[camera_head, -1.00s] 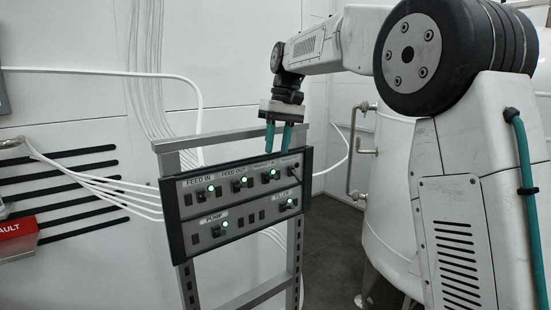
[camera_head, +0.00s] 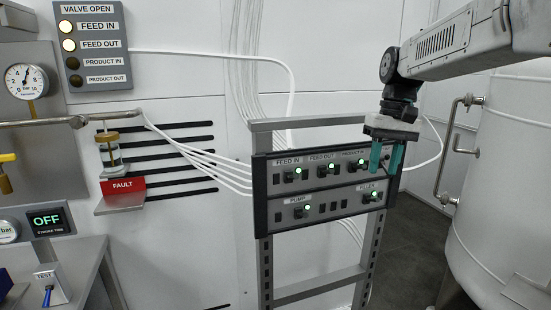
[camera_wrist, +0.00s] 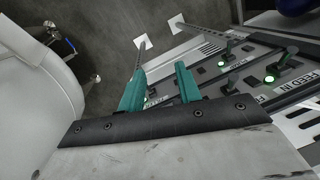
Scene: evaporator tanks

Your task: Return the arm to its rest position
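My gripper (camera_head: 386,168) points down in front of the right end of the control panel (camera_head: 259,200). Its two teal fingers are apart with nothing between them. They overlap the panel's top right part in the head view, hiding some of its switches and labels; I cannot tell the exact gap to the panel. The wrist view shows the empty fingers (camera_wrist: 160,85) with the panel's switches (camera_wrist: 270,80) beyond them to the right. My arm reaches in from the upper right of the head view.
A white tank (camera_head: 510,190) with a pipe handle (camera_head: 449,150) stands at right. At left are the valve lamp board (camera_head: 92,45), with FEED IN and FEED OUT lit, a gauge (camera_head: 27,83), a red FAULT sign (camera_head: 123,186) and a bench (camera_head: 85,262). Dark floor (camera_head: 415,250) shows between panel and tank.

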